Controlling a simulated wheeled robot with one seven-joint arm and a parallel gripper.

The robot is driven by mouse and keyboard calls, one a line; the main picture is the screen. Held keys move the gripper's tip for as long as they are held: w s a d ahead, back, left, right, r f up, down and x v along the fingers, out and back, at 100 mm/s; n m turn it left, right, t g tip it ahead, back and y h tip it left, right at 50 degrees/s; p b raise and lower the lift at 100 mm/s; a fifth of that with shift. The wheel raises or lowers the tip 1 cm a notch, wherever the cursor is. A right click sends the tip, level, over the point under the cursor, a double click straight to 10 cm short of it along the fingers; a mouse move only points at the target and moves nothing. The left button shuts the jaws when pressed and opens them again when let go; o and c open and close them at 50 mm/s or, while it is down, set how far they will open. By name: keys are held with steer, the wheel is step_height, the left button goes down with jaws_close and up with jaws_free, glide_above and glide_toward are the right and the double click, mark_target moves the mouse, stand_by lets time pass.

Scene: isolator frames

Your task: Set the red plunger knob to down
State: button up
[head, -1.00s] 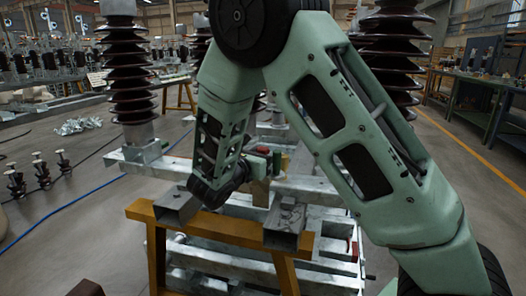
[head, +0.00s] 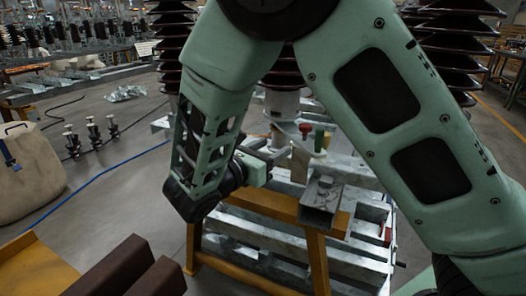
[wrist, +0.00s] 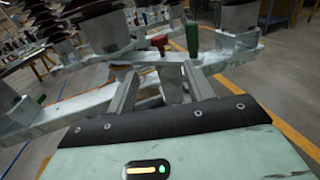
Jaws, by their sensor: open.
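The red plunger knob (head: 304,129) stands on a short stem at the frame, just beyond my gripper in the head view. It also shows in the wrist view (wrist: 158,41), ahead of the fingers and slightly left of the green knob (wrist: 192,38). The green knob also shows in the head view (head: 319,138). My gripper (wrist: 160,70) is open and empty, with its two grey fingers apart and pointing towards the knobs. In the head view my gripper (head: 277,152) is partly hidden by my wrist. It appears apart from the red knob.
Yellow trestles (head: 270,206) carry steel beams (head: 322,200) in front of the frame. Tall brown ribbed insulators (head: 175,40) rise behind. Brown beams (head: 130,270) and a beige container (head: 30,165) are at left. Open floor (head: 120,205) lies between the container and the trestle.

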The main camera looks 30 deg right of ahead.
steer(key=shift+v, duration=1.15)
steer(key=s+f+m+g+y, duration=0.2)
steer(key=s+m+g+y, duration=0.15)
steer(key=s, duration=0.25)
steer(key=s+f+m+g+y, duration=0.3)
steer(key=s+y, duration=0.1)
steer(key=s, duration=0.3)
steer(key=s+a+m+y, duration=0.9)
steer(key=s+a+y, duration=0.1)
steer(key=s, duration=0.1)
step_height(320, 180, up, 17)
steer(key=p, duration=1.6)
steer(key=shift+p, duration=0.4)
